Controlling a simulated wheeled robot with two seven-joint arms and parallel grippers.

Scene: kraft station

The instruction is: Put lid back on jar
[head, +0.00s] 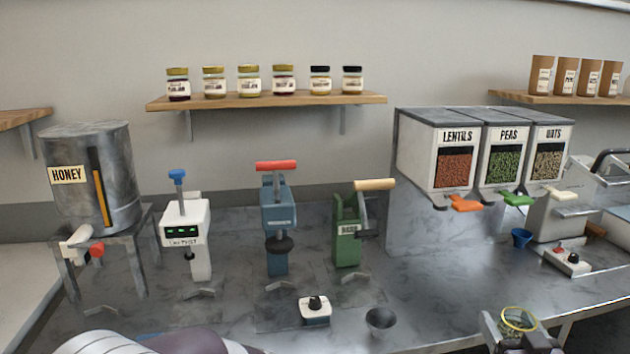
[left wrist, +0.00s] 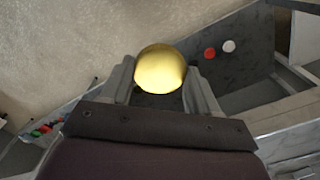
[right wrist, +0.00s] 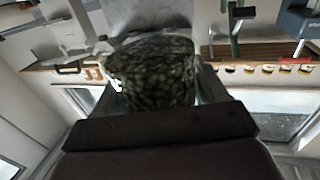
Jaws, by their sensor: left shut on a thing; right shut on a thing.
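A round gold lid (left wrist: 161,69) sits between the fingers of my left gripper (left wrist: 160,85) in the left wrist view, and the fingers are shut on it. My left gripper is outside the head view; only part of my arm shows at the bottom left. My right gripper (right wrist: 155,85) is shut on a glass jar (right wrist: 152,72) full of dark green pieces. In the head view the jar's round, yellowish rim (head: 519,319) shows at the bottom right, uncovered, above my right gripper (head: 515,335). The lid and jar are apart.
The steel counter (head: 225,315) carries several dispensers and presses. A small dark cup (head: 380,319) and a white control box (head: 314,311) stand near its front. A blue cup (head: 521,238) is below the lentils, peas and oats bins (head: 485,117). Jars line a wall shelf (head: 265,101).

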